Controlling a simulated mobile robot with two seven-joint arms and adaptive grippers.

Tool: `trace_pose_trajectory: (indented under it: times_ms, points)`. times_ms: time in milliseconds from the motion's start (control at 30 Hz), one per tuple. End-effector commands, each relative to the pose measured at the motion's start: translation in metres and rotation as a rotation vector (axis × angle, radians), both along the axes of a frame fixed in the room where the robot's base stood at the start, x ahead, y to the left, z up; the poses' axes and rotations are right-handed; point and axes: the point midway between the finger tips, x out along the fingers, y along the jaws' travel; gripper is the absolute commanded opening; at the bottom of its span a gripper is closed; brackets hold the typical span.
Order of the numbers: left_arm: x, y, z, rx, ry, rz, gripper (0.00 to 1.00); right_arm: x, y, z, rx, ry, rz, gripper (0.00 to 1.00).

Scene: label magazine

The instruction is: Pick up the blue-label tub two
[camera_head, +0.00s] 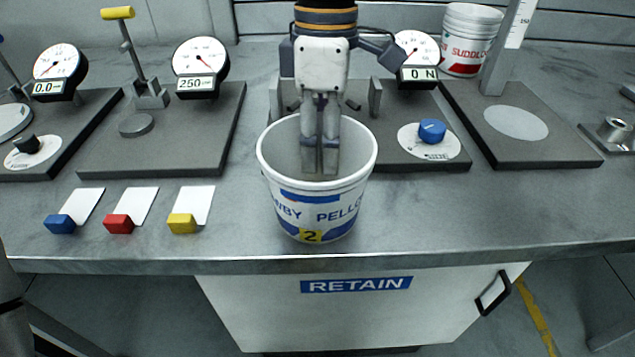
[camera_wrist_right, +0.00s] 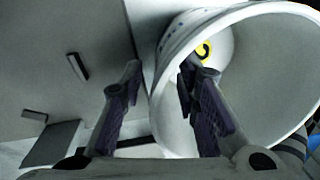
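The blue-label tub two (camera_head: 318,205) stands upright on the grey bench near its front edge. It is a white tub with blue print and a yellow "2" tag low on its front. My right gripper (camera_head: 321,160) reaches down over its mouth, with the fingertips in front of the far inner wall. In the right wrist view the fingers of my right gripper (camera_wrist_right: 163,95) are apart. One finger shows against the tub's mouth (camera_wrist_right: 265,60), the other to the left of its rim. How deep they reach is unclear. My left gripper is not in view.
Gauge stands (camera_head: 165,140) fill the left rear. A plate with a blue knob (camera_head: 432,130) lies behind the tub. A red-label tub (camera_head: 470,40) stands back right. White cards with blue, red and yellow blocks (camera_head: 120,223) lie left. The front right bench is clear.

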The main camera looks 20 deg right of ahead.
Motion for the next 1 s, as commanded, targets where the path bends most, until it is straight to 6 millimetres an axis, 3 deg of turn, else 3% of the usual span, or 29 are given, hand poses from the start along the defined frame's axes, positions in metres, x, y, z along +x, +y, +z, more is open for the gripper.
trace_pose_trajectory:
  times_ms: [100,300,433,833,1000]
  points:
    - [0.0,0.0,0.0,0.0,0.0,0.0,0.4,-0.001,0.001,-0.012,0.001,0.0,0.001,0.29]
    - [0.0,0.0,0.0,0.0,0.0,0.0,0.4,-0.001,0.001,-0.013,0.001,-0.003,0.0,0.29]
    - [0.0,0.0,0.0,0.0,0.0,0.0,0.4,-0.001,0.001,-0.013,0.0,-0.002,0.0,0.0]
    - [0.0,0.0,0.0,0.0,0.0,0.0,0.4,-0.001,0.001,-0.011,0.0,-0.002,0.0,0.0]
    - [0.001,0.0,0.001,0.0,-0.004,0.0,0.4,0.0,0.001,0.009,0.0,-0.007,-0.002,0.0]
